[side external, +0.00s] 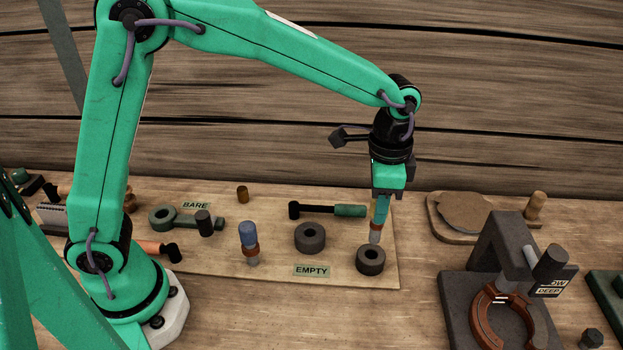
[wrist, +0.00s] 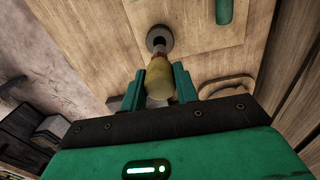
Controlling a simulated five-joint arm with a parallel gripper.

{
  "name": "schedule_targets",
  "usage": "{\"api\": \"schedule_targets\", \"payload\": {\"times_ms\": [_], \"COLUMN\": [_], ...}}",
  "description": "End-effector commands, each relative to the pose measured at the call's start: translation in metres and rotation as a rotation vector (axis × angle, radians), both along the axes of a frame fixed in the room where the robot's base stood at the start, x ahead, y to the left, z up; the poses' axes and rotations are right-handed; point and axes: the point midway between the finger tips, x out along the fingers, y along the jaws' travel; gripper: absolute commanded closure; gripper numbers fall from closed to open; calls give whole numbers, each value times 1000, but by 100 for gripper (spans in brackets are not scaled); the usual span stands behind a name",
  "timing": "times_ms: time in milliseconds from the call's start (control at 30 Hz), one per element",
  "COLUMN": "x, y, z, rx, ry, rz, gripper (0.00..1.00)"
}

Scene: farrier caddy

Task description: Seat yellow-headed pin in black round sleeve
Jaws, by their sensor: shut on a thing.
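The yellow-headed pin (side external: 380,212) hangs roughly upright, tip down, from my gripper (side external: 382,194), with a reddish band and a grey tip. In the wrist view the yellow head (wrist: 159,77) is between the two fingers of my gripper (wrist: 157,84), which is shut on it. A black round sleeve (side external: 370,263) stands on the board just below the tip; it also shows in the wrist view (wrist: 158,33). The tip appears at the sleeve's far upper edge; I cannot tell whether they touch. A second dark round sleeve (side external: 310,240) stands to the left, near the EMPTY label (side external: 311,271).
A hammer with a green grip (side external: 349,211) lies behind the sleeves. A dark press-like stand (side external: 457,300) with a brown ring rises at the right. A small brown cylinder (side external: 242,194) stands farther back.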

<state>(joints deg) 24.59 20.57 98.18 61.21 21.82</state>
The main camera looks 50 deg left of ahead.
Motion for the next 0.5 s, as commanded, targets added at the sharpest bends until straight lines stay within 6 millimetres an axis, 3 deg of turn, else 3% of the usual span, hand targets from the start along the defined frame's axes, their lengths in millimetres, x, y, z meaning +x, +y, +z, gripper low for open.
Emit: {"api": "schedule_targets", "payload": {"times_ms": [500], "x": [0], "y": [0], "z": [-14], "rx": [0], "ry": [0], "rz": [0], "gripper": [100]}}
